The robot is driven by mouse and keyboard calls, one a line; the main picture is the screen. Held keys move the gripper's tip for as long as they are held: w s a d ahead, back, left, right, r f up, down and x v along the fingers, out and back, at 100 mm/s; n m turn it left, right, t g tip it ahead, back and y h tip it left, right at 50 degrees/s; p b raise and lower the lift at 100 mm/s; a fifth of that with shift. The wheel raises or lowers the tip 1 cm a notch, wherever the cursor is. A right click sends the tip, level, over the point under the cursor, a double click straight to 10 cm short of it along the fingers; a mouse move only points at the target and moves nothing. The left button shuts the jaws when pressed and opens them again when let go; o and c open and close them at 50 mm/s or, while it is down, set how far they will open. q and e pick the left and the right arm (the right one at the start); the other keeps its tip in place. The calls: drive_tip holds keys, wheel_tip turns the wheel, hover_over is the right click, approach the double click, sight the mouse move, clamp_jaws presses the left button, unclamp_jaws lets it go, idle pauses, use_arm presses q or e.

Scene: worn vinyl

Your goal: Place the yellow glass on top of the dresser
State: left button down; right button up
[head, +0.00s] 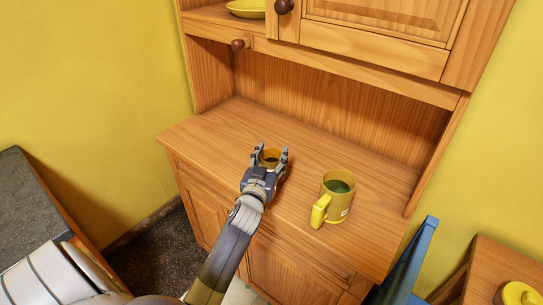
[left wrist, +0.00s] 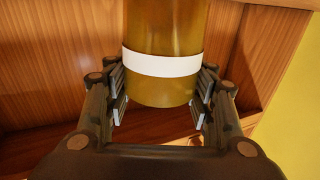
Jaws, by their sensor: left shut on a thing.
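The yellow glass (left wrist: 162,85) is amber-yellow with a white band and fills the middle of the left wrist view. In the head view its rim (head: 270,157) shows between the fingers of my left gripper (head: 269,160). In the wrist view that gripper (left wrist: 162,100) has its finger pads on both sides of the glass and is shut on it. The glass is upright over the counter of the wooden dresser (head: 225,128). I cannot tell whether its base touches the wood. My right gripper is not in view.
A yellow mug (head: 337,197) with a green inside stands on the dresser, right of my left gripper. A yellow bowl (head: 246,8) sits on the upper shelf. A blue chair (head: 412,262) is at the right. The counter's left and back are clear.

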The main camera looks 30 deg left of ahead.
use_arm(q)
drive_tip(key=c, duration=1.1)
unclamp_jaws()
drive_tip(key=shift+f, duration=0.1)
drive_tip(key=o, duration=0.4)
drive_tip(key=shift+r, duration=0.25)
drive_tip(key=b+v, duration=0.2)
drive_tip(key=v, duration=1)
